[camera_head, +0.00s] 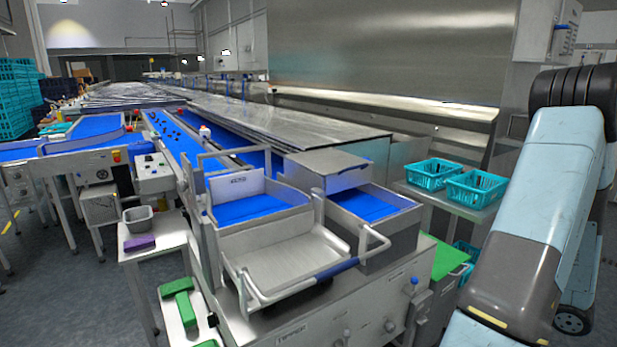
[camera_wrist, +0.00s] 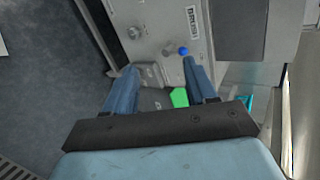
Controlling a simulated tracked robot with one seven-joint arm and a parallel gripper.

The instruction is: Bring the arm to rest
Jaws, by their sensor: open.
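My arm shows at the right of the head view, light blue and grey, bent with its lower part running down out of the frame. My gripper is not in the head view. In the wrist view my gripper (camera_wrist: 160,85) shows two blue fingers set apart, with nothing between them. Beyond the fingers are the grey front of the tipper machine (camera_wrist: 160,35) and the dark floor (camera_wrist: 50,90). I cannot tell how far the fingertips are from the machine.
The tipper (camera_head: 320,325) with its metal tray (camera_head: 285,262) fills the front middle. Teal baskets (camera_head: 430,174) stand on a shelf to the right, close to my arm. A small side table (camera_head: 150,240) holds a grey tub (camera_head: 138,219) and a purple block (camera_head: 139,243). Floor is open at left.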

